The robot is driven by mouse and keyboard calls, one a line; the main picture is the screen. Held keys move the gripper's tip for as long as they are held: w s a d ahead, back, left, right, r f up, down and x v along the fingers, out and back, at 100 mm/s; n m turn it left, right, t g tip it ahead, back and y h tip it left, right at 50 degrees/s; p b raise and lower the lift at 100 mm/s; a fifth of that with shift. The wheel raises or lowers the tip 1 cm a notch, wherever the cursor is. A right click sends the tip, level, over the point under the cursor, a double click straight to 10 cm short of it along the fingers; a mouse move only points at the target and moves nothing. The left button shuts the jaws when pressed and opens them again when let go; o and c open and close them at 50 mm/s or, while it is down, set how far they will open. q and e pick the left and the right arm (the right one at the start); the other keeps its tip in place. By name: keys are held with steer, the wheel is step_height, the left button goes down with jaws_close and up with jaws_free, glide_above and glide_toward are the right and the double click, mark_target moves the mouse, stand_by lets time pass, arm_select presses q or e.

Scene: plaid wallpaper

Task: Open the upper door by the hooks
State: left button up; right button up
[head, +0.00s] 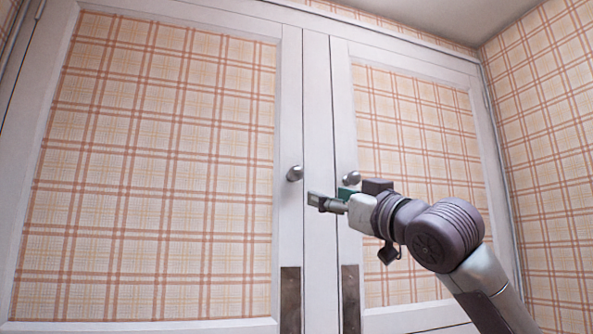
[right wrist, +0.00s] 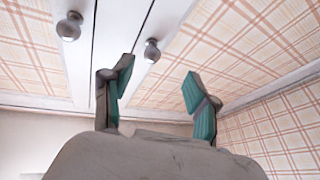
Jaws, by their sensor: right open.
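The upper door has two leaves, a left one (head: 155,170) and a right one (head: 420,180). Both have white frames and plaid panels, and they look closed. A round metal knob (head: 294,173) sits on the left leaf and another knob (head: 351,177) on the right leaf. I see knobs, not hooks. My right gripper (head: 325,203) is in front of the middle of the doors, a little below the knobs. In the right wrist view my right gripper (right wrist: 158,95) has its teal-padded fingers apart and nothing between them; one knob (right wrist: 151,50) shows beyond them. My left gripper is out of view.
Two dark metal plates, a left one (head: 290,300) and a right one (head: 350,300), are on the frames lower down. A plaid wall (head: 545,130) stands at the right, with the ceiling (head: 410,20) above. The space before the left leaf is clear.

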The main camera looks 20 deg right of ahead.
mark_target(301, 171)
steer(key=r+p+x, duration=0.1)
steer(key=p+x, duration=0.1)
steer(key=x, duration=0.2)
steer(key=r+p+x, duration=0.1)
steer(key=p+x, duration=0.2)
steer(key=x, duration=0.1)
steer(key=s+p+x, duration=0.1)
steer(key=p+x, duration=0.2)
steer(key=x, duration=0.1)
steer(key=shift+w+d+r, duration=0.2)
steer(key=shift+d+r, duration=0.1)
steer(key=shift+r, duration=0.15)
steer(key=shift+w+a+p, duration=0.15)
steer(key=shift+w+p, duration=0.25)
steer(key=shift+w, duration=0.25)
steer(key=shift+s, duration=0.1)
steer(key=shift+c, duration=0.5)
jaws_close()
